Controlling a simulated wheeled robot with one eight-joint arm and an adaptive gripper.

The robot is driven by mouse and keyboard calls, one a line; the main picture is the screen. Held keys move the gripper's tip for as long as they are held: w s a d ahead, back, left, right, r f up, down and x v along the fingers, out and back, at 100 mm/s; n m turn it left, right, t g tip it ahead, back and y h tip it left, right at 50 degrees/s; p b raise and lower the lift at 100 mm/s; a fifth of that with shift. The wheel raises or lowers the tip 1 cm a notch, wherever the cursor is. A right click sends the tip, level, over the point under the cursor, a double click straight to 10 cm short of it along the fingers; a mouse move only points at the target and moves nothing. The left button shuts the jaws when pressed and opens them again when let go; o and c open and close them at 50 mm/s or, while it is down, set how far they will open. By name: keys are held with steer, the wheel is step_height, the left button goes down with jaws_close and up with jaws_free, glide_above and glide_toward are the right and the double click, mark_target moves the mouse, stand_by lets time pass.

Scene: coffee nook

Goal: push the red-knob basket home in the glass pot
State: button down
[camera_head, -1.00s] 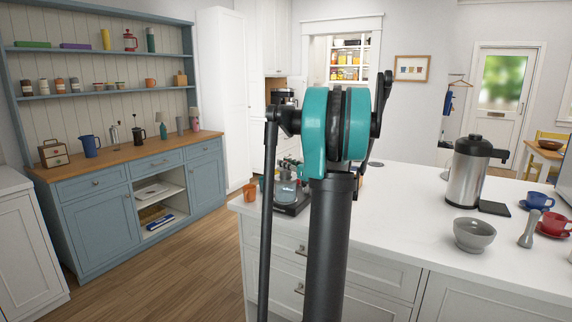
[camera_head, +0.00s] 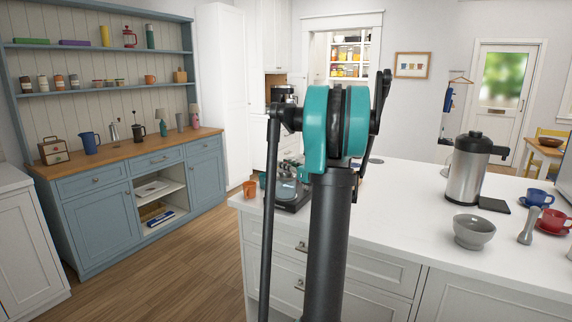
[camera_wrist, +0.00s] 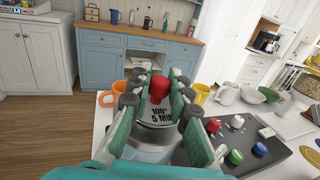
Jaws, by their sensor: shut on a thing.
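In the wrist view my gripper (camera_wrist: 158,97) has its green-padded fingers closed around the red knob (camera_wrist: 159,88). The clear glass pot (camera_wrist: 150,153) is under the gripper, mostly covered by the fingers and teal palm. The basket's body and how deep it sits in the pot are hidden. In the head view the glass pot (camera_head: 286,190) stands at the counter's left end, partly behind my arm.
An orange mug (camera_wrist: 112,93) and a yellow mug (camera_wrist: 201,93) stand close on either side. A dark tray (camera_wrist: 232,157) with red, green and white pieces lies right of the pot. A steel urn (camera_head: 466,172) and grey bowl (camera_head: 473,232) stand farther right, with clear white counter between.

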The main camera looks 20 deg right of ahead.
steer(key=shift+f, duration=0.65)
stand_by(0.8)
steer(key=c, duration=1.3)
jaws_free()
steer(key=shift+c, duration=0.2)
steer(key=v, duration=1.2)
steer(key=shift+r, duration=0.1)
